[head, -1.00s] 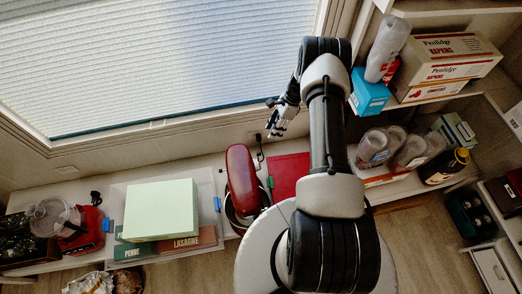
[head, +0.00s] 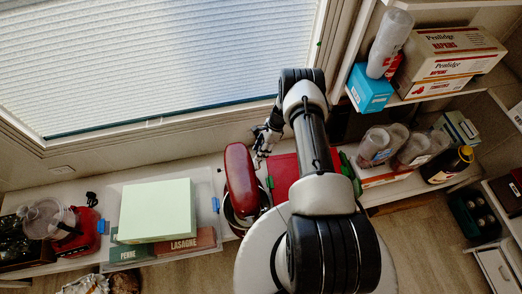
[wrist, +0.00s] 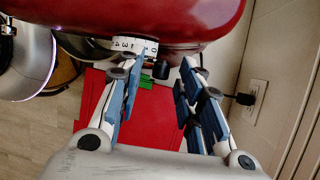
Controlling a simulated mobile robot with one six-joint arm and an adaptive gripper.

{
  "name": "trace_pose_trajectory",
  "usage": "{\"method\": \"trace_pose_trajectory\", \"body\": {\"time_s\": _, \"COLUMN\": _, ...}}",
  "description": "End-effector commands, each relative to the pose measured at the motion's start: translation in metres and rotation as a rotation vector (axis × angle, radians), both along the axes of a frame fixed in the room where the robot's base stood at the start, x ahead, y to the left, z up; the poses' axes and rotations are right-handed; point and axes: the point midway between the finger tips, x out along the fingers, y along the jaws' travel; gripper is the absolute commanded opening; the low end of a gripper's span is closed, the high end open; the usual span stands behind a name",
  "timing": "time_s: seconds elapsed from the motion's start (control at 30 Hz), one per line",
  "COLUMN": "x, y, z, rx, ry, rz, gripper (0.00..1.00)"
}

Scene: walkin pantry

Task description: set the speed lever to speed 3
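The red stand mixer (head: 240,180) stands on the counter below the window. In the wrist view its red body (wrist: 160,18) fills the top, with a white numbered speed scale (wrist: 132,45) on its underside edge. A small black knob, apparently the speed lever (wrist: 161,70), sticks out near the right end of the scale. My gripper (wrist: 161,66) is open, with one blue-padded finger on each side of the knob. I cannot tell whether either finger touches it. In the head view my gripper (head: 263,142) is close beside the mixer's right side.
A wall outlet (wrist: 256,97) with a black plug is at the right. Left of the mixer stands a pale green box (head: 157,210) on pasta boxes. Shelves with glasses and napkin boxes (head: 452,52) are at the right.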

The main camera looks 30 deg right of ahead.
Motion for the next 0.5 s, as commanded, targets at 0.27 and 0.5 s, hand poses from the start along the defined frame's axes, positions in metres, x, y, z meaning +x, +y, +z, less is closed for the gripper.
{"method": "trace_pose_trajectory", "body": {"time_s": 0.27, "x": 0.0, "y": 0.0, "z": 0.0005, "rx": 0.0, "ry": 0.0, "rz": 0.0, "gripper": 0.24}}
{"method": "trace_pose_trajectory", "body": {"time_s": 0.5, "x": -0.0001, "y": -0.0001, "z": 0.0005, "rx": 0.0, "ry": 0.0, "rz": 0.0, "gripper": 0.08}}
